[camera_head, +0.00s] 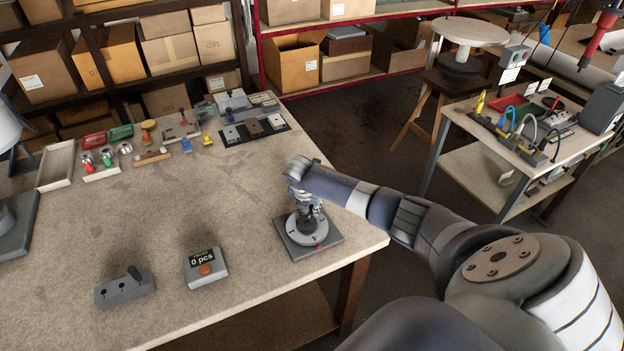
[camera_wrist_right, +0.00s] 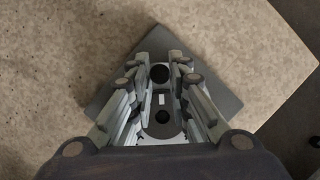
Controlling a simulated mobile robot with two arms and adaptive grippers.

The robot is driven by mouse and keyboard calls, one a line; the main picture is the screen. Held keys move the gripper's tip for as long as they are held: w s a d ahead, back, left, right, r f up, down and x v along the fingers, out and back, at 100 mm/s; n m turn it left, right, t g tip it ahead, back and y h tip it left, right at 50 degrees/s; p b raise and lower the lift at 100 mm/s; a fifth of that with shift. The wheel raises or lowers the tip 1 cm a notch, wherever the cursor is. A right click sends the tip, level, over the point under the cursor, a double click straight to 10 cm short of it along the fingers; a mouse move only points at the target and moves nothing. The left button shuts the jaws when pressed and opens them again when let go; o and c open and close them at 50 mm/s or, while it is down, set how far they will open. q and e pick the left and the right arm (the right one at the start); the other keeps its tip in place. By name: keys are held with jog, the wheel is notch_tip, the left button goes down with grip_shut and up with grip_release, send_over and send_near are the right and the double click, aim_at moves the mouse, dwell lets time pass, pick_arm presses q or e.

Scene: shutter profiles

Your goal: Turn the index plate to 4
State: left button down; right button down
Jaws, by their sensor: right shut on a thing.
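The index plate (camera_head: 319,238) is a round light-grey disc with dark numerals along its rim. It lies on a dark square base (camera_head: 283,226) near the table's right front edge, and a small red mark (camera_head: 319,247) shows at the near side. My right gripper (camera_head: 309,206) points down over the disc, shut on the dark knob at its middle. In the right wrist view the gripper's fingers (camera_wrist_right: 160,97) stand on both sides of the dark knob (camera_wrist_right: 160,74). The fingers hide much of the disc, and I cannot read which numeral is at the mark. My left gripper is not in view.
A counter box (camera_head: 205,267) reading "0 pcs" and a grey block with a lever (camera_head: 124,288) stand to the left on the table (camera_head: 120,220). Trays and small tools lie along the back. The table between them is clear.

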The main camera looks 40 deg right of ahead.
aim_at(307, 223)
jog(key=shift+w+d+r, duration=0.15)
jog(key=shift+r, duration=0.1)
jog(key=c, duration=1.5)
grip_release()
jog(key=shift+f, duration=0.15)
jog(key=v, duration=1.2)
